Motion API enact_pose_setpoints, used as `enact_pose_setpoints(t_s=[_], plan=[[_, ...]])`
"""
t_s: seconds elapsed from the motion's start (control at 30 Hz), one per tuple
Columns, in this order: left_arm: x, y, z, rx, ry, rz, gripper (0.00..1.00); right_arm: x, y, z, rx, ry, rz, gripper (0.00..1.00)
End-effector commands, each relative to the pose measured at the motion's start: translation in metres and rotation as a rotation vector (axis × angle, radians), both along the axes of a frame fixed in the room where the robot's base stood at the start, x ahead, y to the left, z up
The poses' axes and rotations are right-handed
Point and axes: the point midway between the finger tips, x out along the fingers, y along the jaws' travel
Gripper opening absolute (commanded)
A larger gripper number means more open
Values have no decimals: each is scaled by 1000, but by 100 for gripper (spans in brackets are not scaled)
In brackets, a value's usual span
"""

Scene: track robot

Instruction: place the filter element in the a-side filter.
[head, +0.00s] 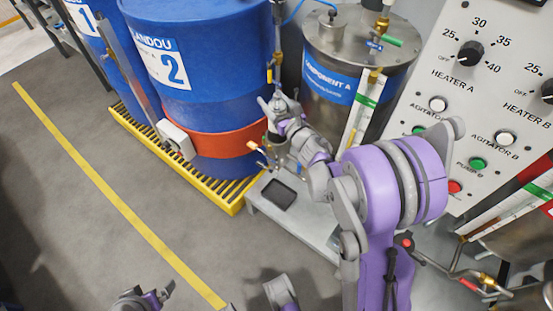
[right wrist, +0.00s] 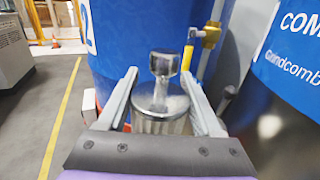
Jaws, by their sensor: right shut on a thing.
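My right gripper (head: 272,104) is beside the blue drum, over the front of the metal stand. In the head view the gripper and arm mostly hide the element. I cannot make out the a-side filter clearly, nor whether the element touches it. Part of my left gripper (head: 150,298) shows low in the head view, apart from everything; its jaw state is unclear.
The blue drum (head: 205,60) with an orange band stands on a yellow grate (head: 150,137). The steel Component A tank (head: 335,45) is close right, with valves and pipes. A dark tray (head: 278,193) lies on the stand (head: 310,222). A control panel (head: 490,110) is at right. Floor at left is clear.

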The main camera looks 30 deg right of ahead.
Motion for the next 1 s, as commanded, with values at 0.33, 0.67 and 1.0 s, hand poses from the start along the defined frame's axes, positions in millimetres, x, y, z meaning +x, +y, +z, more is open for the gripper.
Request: enact_pose_setpoints(t_s=[0.33,0.67,1.0], plan=[[2,0,-23,0,8,0,100,0,-6,-58,0,0,-6,6],[2,0,-30,0,10,0,100,0,-5,-79,0,0,-5,6],[3,0,-37,0,13,0,100,0,-5,-100,0,-1,-5,6]])
